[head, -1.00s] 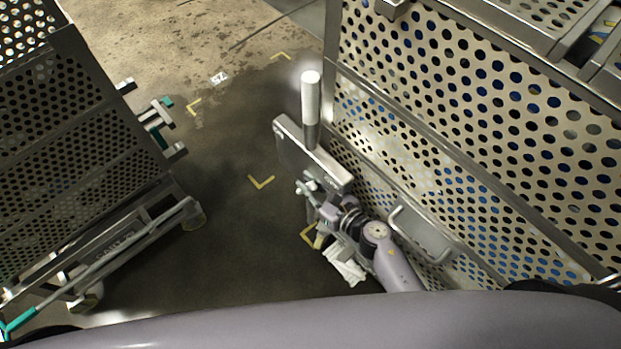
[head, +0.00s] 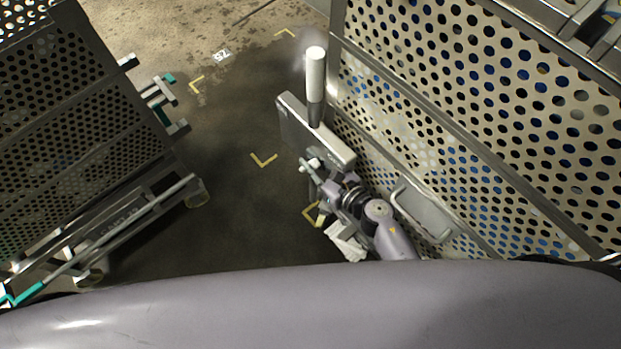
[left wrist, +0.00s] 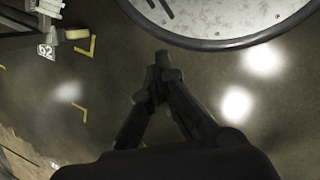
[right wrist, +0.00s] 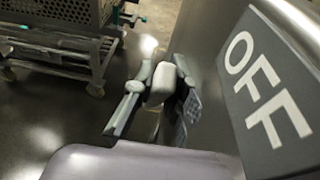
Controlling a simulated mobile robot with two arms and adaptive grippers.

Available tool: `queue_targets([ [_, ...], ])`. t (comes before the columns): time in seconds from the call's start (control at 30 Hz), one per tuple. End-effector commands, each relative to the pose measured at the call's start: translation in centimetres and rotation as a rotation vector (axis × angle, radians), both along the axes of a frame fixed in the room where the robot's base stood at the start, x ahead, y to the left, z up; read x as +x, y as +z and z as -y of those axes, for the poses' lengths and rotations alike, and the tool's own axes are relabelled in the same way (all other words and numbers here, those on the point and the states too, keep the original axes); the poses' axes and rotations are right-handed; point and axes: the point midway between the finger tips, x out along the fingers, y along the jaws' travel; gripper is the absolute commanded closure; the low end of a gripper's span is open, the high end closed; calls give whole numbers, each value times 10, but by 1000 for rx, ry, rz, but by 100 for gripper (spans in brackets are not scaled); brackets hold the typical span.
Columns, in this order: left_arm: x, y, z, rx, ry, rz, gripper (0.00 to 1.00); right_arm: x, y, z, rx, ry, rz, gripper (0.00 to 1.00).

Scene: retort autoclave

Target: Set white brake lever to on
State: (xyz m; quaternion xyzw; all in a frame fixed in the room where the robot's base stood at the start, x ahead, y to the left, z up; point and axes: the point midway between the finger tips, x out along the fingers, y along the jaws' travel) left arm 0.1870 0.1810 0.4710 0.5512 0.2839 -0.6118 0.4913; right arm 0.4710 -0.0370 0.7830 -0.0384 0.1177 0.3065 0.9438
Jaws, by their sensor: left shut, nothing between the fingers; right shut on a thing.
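A white brake lever (right wrist: 160,84) shows its pale, rounded end between the fingers of my right gripper (right wrist: 152,98) in the right wrist view. My right gripper is shut on it; the fingers hide part of it. In the head view this gripper (head: 312,172) is just below a grey box (head: 318,135) beside the perforated basket. A dark panel with a white OFF label (right wrist: 265,85) is right of the gripper in the right wrist view. My left gripper (left wrist: 163,58) is shut and empty over the floor in the left wrist view.
An upright white-topped handle (head: 315,72) rises at the grey box. A large perforated basket (head: 470,110) fills the right. A perforated cart (head: 75,130) stands at left, with bare floor (head: 235,140) between. A round, dark-rimmed surface (left wrist: 225,18) is near my left gripper.

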Motion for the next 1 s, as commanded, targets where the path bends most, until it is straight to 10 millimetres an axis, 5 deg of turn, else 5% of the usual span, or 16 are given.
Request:
queue_targets([
  [0.27, 87, 79, 69, -478, 742, -284, 100, -1, -1, -1, 3, 3, -4, 100],
  [0.43, 135, 153, 108, -799, 1050, -573, 100, -1, -1, -1, 3, 3, -4, 100],
  [0.7, 177, 255, 136, -1122, 1234, -1020, 100, -1, -1, -1, 3, 2, -4, 100],
  [0.83, 184, 277, 140, -1176, 1249, -1127, 100, -1, -1, -1, 3, 2, -4, 100],
  [1.0, 189, 282, 153, -1191, 1252, -1159, 100, -1, -1, -1, 3, 2, -4, 100],
])
